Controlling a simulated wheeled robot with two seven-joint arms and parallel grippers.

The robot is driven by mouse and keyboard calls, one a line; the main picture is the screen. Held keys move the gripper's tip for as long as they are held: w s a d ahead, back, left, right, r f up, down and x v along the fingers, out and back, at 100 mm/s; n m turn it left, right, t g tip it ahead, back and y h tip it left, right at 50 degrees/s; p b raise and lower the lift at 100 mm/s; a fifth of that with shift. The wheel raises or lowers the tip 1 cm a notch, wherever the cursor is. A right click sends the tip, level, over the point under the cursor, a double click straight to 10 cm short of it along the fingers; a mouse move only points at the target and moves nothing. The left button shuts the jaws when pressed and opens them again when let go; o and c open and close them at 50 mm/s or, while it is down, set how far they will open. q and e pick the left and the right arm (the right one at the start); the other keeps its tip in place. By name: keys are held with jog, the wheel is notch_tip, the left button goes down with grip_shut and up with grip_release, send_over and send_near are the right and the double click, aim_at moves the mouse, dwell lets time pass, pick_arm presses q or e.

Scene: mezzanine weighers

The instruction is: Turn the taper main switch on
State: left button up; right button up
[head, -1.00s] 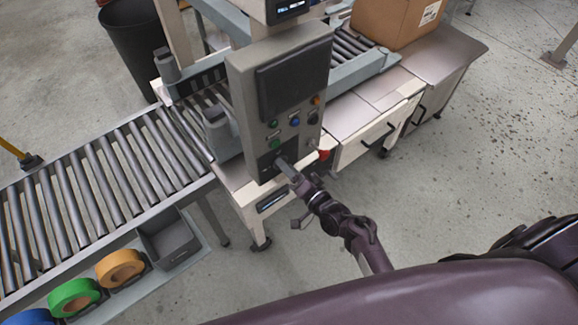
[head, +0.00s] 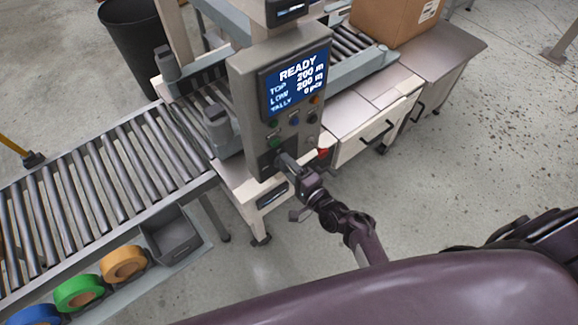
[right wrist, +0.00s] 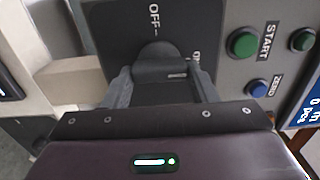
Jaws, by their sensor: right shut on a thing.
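The taper's grey control panel (head: 243,95) stands beside the roller conveyor. Its screen (head: 296,80) is lit and reads READY, with TOP, LOW and TALLY lines. The main switch's dark knob (right wrist: 160,66) sits on a black plate (right wrist: 112,28) low on the panel. An OFF mark shows above the knob; a second mark to its right is partly hidden. My right gripper (head: 284,163) is shut on the knob, a finger on each side in the right wrist view (right wrist: 161,90). My left gripper is not in view.
A green START button (right wrist: 242,44) and a blue button (right wrist: 259,88) are close to the knob. A red button (head: 323,153) is on the panel's right side. The roller conveyor (head: 90,190) runs left, with tape rolls (head: 122,263) below. A cardboard box (head: 388,18) stands behind.

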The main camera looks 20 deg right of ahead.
dwell(0.3)
jog(key=o, duration=1)
jog(key=b+v, duration=0.1)
jog(key=v, duration=0.6)
jog(key=shift+s+d, duration=0.15)
jog(key=shift+s, duration=0.2)
